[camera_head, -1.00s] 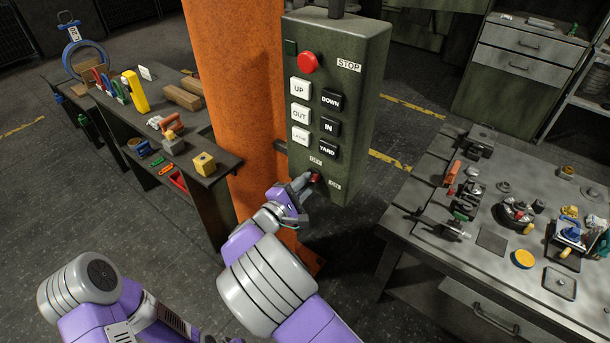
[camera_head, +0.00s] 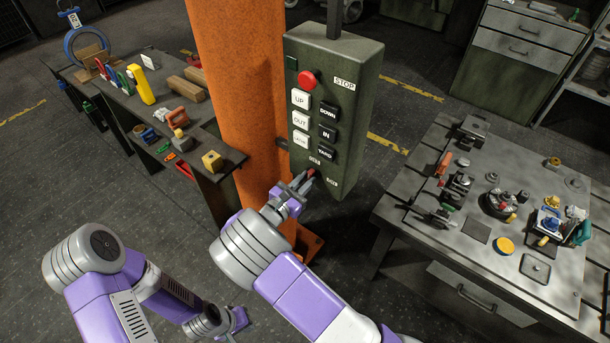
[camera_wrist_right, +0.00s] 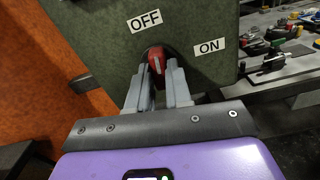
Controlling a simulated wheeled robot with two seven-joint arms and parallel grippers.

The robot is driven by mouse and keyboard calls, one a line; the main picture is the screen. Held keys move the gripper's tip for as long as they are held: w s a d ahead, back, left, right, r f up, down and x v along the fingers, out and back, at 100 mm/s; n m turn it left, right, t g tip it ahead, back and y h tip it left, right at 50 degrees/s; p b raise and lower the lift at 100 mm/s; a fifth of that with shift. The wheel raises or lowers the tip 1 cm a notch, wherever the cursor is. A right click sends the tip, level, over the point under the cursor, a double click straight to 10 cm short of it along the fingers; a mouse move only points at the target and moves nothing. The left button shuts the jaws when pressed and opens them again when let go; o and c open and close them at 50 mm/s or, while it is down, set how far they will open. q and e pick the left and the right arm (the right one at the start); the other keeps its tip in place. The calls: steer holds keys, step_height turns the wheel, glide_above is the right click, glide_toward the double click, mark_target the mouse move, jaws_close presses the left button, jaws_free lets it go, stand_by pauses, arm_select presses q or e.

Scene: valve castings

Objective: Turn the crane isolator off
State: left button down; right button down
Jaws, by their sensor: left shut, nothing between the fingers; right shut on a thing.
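The crane isolator is a red knob (camera_head: 311,172) low on the green pendant box (camera_head: 352,115). In the right wrist view the knob (camera_wrist_right: 156,60) sits below the OFF label (camera_wrist_right: 145,20), with the ON label (camera_wrist_right: 209,46) to its right. Its handle looks roughly upright there, its upper end towards OFF. My right gripper (camera_head: 303,181) is shut on the knob, one finger on each side; it also shows in the right wrist view (camera_wrist_right: 160,80). My left gripper (camera_head: 239,318) is shut and empty, low over the floor, away from the box.
Black and white buttons (camera_head: 300,119) and a red stop button (camera_head: 308,80) lie above the isolator. An orange column (camera_head: 240,90) stands behind the box. A shelf bench (camera_head: 150,110) with tools is at left. A workbench (camera_head: 395,205) with valve parts is at right.

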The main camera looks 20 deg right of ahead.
steer(key=shift+n+p, duration=0.6)
steer(key=shift+n, duration=0.2)
steer(key=c, duration=1)
jaws_free()
steer(key=shift+c, duration=0.2)
steer(key=v, duration=0.7)
steer(key=shift+s+a, duration=0.25)
